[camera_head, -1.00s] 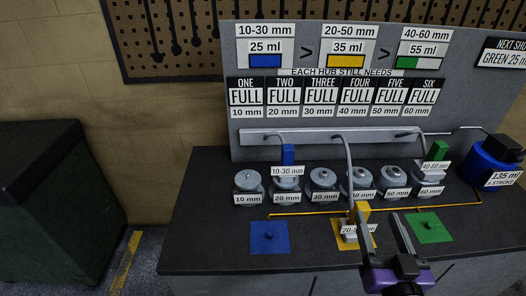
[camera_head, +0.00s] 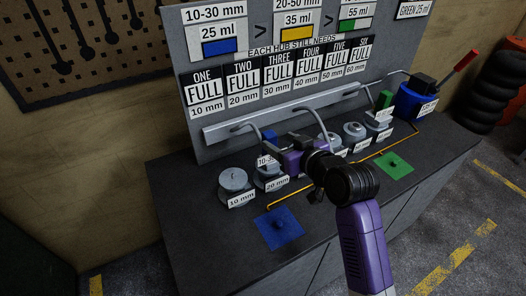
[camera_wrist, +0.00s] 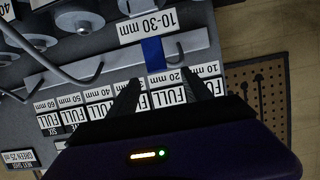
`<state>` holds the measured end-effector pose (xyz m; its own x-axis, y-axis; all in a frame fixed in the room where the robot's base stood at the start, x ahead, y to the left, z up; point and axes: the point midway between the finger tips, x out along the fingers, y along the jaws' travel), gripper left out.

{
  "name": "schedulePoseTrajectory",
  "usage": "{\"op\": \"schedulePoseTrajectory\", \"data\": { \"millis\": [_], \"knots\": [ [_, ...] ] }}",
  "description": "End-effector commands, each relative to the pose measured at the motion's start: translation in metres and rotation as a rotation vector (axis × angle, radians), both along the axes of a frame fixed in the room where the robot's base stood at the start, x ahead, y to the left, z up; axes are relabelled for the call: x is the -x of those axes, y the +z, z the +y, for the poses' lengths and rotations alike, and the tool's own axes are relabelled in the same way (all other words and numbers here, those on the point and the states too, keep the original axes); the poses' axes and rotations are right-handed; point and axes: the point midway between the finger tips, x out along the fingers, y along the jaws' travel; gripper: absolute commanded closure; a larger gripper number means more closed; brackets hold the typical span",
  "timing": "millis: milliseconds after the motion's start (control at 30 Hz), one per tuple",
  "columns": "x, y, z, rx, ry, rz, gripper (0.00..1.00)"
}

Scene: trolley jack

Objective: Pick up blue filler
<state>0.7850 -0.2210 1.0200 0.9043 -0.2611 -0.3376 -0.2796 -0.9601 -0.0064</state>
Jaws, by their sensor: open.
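The blue filler (camera_head: 270,137) stands upright at hub two, with its white 10-30 mm label (camera_head: 265,160) in front. In the head view my gripper partly covers it. In the wrist view the blue filler (camera_wrist: 153,53) shows just beyond and between the fingertips. My gripper (camera_wrist: 160,78) is open, with one dark finger to each side of the blue filler's line. I see nothing held between the fingers. Whether a finger touches the filler cannot be told.
The 10 mm hub (camera_head: 233,183) stands close left of the filler. A curved grey hose (camera_head: 318,122) and the rail (camera_head: 290,112) are near. The green filler (camera_head: 386,98) stands further right. A blue pad (camera_head: 279,228) lies on the bench front. My arm hides the yellow filler's area.

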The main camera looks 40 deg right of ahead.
Motion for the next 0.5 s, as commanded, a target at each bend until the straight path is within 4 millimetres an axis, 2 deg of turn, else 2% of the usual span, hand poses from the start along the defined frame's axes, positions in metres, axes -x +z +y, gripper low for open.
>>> {"op": "schedulePoseTrajectory", "data": {
  "millis": [500],
  "knots": [
    [-0.042,-0.024,-0.017,0.003,0.003,0.009,0.42]
  ]
}}
